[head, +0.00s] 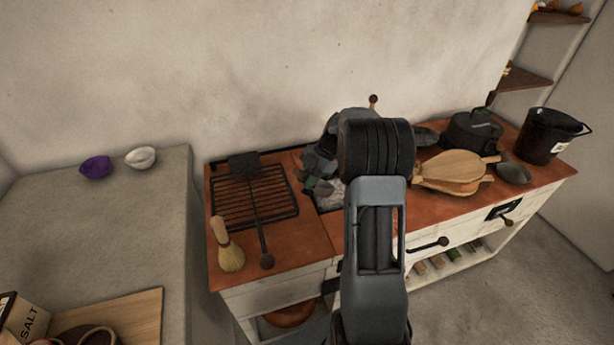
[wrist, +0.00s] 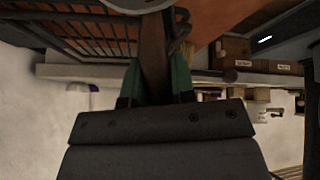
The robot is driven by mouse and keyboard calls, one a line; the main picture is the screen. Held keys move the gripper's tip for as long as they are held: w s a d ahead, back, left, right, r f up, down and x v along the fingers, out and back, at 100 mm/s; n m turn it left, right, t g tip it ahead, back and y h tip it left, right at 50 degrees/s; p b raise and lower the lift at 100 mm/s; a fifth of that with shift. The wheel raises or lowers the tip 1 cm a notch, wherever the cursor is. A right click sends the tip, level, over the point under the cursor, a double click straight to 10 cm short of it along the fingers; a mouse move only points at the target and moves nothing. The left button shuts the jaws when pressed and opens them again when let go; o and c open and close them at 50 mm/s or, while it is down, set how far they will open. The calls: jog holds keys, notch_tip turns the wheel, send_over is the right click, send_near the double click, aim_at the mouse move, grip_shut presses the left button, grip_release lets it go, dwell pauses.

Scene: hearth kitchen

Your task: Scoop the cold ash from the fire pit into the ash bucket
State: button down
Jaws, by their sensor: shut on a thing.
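My gripper (head: 319,184) is over the fire pit in the head view, mostly hidden behind my own arm. In the wrist view its green-padded fingers (wrist: 154,86) are shut on a dark handle (wrist: 154,55). The head of that held tool cannot be made out; a brown knob on a thin stem (head: 373,100) shows above my arm and may belong to it. The fire pit (head: 329,203) shows only a strip of grey ash beside my gripper. The dark ash bucket (head: 540,136) stands upright at the counter's far right, apart from my gripper.
A grill grate (head: 230,208) with a long-handled black tool (head: 243,164) and a brush (head: 230,256) are left of the pit. Bellows (head: 455,168), a lidded pot (head: 472,132) and a small dark bowl (head: 513,173) lie between the pit and the bucket.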

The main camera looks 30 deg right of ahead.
jog(key=shift+d+f+b, duration=0.1)
jog(key=shift+f+b, duration=0.5)
jog(key=shift+f, duration=1.05)
jog(key=shift+w+d+f+b, duration=0.15)
jog(key=shift+d+f, duration=0.15)
jog(key=shift+f, duration=0.25)
jog(key=shift+w+d+f+b, duration=0.15)
jog(key=shift+d+f, duration=0.15)
jog(key=shift+f, duration=0.2)
jog(key=shift+w+d+f+b, duration=0.1)
jog(key=shift+w+d, duration=0.2)
jog(key=shift+d, duration=0.65)
jog(key=shift+w+d+f+b, duration=0.1)
jog(key=shift+w+d, duration=0.25)
jog(key=shift+d, duration=0.6)
jog(key=shift+w+d+b, duration=0.1)
jog(key=shift+w+d, duration=0.2)
jog(key=shift+d, duration=0.65)
notch_tip(320, 180, up, 15)
jog(key=t+h, duration=0.2)
jog(key=h, duration=0.4)
jog(key=shift+n+p, duration=0.3)
jog(key=shift+n, duration=0.1)
